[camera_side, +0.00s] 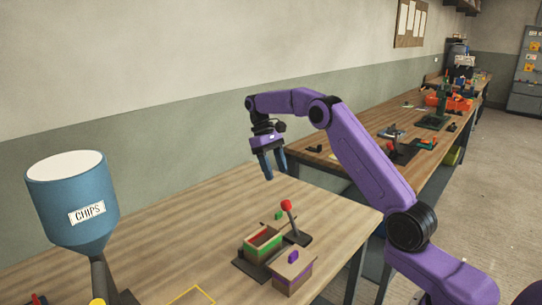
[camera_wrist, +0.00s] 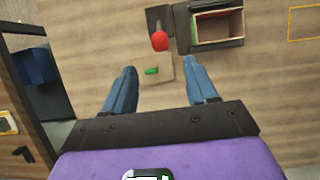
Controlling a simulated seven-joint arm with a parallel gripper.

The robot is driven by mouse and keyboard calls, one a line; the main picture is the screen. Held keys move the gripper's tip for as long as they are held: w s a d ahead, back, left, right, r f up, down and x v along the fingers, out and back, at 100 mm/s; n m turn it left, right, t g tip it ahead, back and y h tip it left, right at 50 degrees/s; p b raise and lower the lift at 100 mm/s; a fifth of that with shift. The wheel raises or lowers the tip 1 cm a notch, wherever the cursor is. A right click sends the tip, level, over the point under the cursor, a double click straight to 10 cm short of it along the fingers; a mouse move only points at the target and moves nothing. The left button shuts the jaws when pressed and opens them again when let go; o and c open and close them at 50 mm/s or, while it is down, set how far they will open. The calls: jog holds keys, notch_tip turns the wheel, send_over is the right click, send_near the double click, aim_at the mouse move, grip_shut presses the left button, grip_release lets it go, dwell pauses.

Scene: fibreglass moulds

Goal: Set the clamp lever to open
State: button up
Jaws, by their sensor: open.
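The clamp lever has a red knob (camera_side: 286,205) on a dark shaft and stands on a dark base (camera_side: 300,238) on the wooden bench. In the side view it stands fairly upright, leaning left. The red knob also shows in the wrist view (camera_wrist: 160,41), with its dark base (camera_wrist: 157,14) above it. My gripper (camera_side: 276,174) is open and empty, pointing down, above and behind the lever in the side view. Neither finger touches the lever.
An open mould box (camera_side: 263,246) stands left of the lever in the side view. A blue CHIPS hopper (camera_side: 75,195) stands left.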

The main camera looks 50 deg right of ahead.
jog(key=shift+v, duration=1.95)
jog(key=s+a+r+n+t+h, duration=0.1)
jog(key=s+a+n, duration=0.2)
jog(key=s+a, duration=0.5)
jog(key=s+a+r+n+t, duration=0.1)
jog(key=s+a+n+t, duration=0.3)
jog(key=a, duration=0.7)
jog(key=s+d+f+n, duration=0.1)
jog(key=s+f+n, duration=0.1)
jog(key=s, duration=1.2)
jog(key=s+f+n+y, duration=0.1)
jog(key=s+f+n, duration=0.2)
jog(key=s, duration=1.1)
jog(key=shift+d+f+n, duration=0.3)
jog(key=shift+d+f, duration=0.05)
jog(key=shift+f, duration=0.35)
